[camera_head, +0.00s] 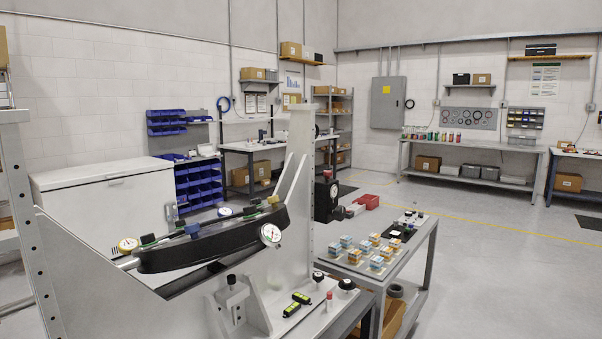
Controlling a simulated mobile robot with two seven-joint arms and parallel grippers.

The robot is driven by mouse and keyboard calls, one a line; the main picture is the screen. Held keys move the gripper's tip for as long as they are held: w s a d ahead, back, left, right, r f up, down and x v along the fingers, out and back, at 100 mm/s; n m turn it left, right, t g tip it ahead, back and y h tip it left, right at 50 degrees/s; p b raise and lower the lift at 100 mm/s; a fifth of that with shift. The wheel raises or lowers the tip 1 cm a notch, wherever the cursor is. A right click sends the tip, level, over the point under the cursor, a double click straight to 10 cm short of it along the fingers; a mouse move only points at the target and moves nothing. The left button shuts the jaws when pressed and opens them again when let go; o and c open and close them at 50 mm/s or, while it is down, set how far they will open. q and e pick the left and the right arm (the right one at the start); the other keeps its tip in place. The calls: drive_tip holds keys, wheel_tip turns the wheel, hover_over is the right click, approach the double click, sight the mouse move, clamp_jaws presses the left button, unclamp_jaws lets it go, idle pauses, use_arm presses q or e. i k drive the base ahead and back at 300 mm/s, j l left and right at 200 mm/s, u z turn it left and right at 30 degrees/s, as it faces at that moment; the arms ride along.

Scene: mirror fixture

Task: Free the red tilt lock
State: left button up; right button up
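A white mirror fixture with two uprights fills the near left; its right upright (302,125) is drilled with holes. A black block (322,205) is on the right upright, with a small round red-marked part (333,190) on its face. A small red-and-white upright piece (329,300) stands on the fixture's base. I cannot tell which of these is the red tilt lock, or whether it is engaged. A dark curved beam (195,247) sits tilted between the uprights, its right end higher. Neither of my grippers is in view.
Dial gauges (270,234) and clips sit on the beam. Black knobs (347,285) and a yellow-green level (298,304) are on the base.

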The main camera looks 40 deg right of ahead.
sight(326, 173)
drive_tip(key=l+u, duration=0.25)
drive_tip(key=l, duration=0.35)
drive_tip(key=l+u, duration=0.25)
drive_tip(key=l, duration=0.4)
drive_tip(key=k+l+u, duration=0.1)
drive_tip(key=l+u, duration=0.15)
drive_tip(key=l, duration=0.35)
drive_tip(key=k+l, duration=0.1)
drive_tip(key=l, duration=0.35)
drive_tip(key=k+l, duration=0.1)
drive_tip(key=l, duration=0.4)
drive_tip(key=l+u, duration=0.1)
drive_tip(key=l, duration=0.35)
drive_tip(key=k+l, duration=0.15)
drive_tip(key=l, duration=0.3)
